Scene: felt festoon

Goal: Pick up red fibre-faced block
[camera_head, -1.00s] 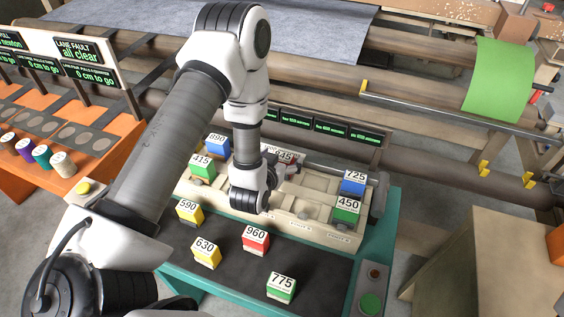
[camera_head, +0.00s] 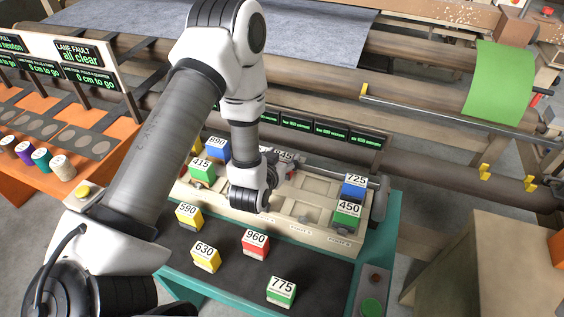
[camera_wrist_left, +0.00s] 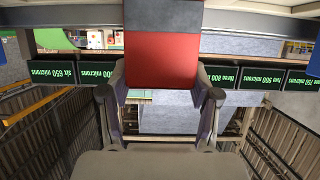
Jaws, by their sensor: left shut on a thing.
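A red block with a dark grey face (camera_wrist_left: 163,60) fills the upper middle of the left wrist view. My left gripper (camera_wrist_left: 163,90) is shut on it, one finger on each side of its lower part. In the head view my left gripper (camera_head: 272,170) is above the cream rack, and its arm hides much of what it holds. A white label reading 645 (camera_head: 284,156) shows just behind it, partly covered. Another red block, labelled 960 (camera_head: 255,244), stands on the dark mat. My right gripper is not in view.
Blocks 590 (camera_head: 188,216), 630 (camera_head: 205,257) and 775 (camera_head: 281,292) stand on the dark mat (camera_head: 228,280). Blocks 890, 415, 725 (camera_head: 354,187) and 450 (camera_head: 347,214) stand at the cream rack (camera_head: 318,238). Small green-text displays (camera_head: 330,132) line its back.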

